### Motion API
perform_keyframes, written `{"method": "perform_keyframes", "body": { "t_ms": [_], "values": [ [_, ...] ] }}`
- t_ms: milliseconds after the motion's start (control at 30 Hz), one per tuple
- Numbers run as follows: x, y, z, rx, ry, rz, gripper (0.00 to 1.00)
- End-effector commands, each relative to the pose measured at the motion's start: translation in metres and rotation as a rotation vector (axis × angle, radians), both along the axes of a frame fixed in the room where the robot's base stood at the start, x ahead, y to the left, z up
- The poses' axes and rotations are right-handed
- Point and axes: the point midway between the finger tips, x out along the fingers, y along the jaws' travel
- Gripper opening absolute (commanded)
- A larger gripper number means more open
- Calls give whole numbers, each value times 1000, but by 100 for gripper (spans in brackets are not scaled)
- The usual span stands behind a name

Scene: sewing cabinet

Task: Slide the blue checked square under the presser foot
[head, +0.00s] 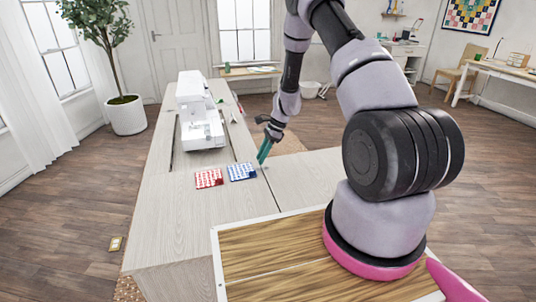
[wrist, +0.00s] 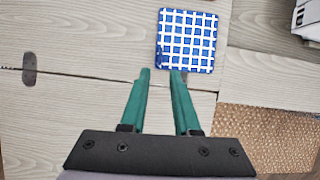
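The blue checked square (head: 242,172) lies flat on the pale wooden cabinet top. In the wrist view the blue checked square (wrist: 187,40) is just beyond my fingertips, a little to the right. My gripper (head: 262,152) has green fingers and is above the cabinet top, close to the square's right side. In the wrist view my gripper (wrist: 160,73) shows its two fingers apart with nothing between them. The white sewing machine (head: 200,115) stands farther back on the cabinet; its presser foot is too small to make out.
A red checked square (head: 209,178) lies just left of the blue one. The cabinet top (head: 180,205) is clear in front of the squares. A seam and a dark oval slot (wrist: 29,68) show in the wrist view. Small items lie right of the machine.

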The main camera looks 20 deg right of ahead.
Motion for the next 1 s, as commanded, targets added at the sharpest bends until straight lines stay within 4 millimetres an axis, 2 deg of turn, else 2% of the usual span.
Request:
{"method": "perform_keyframes", "body": {
  "t_ms": [1000],
  "values": [
    [-1, 25, -51, 0, -1, 3, 30]
  ]
}}
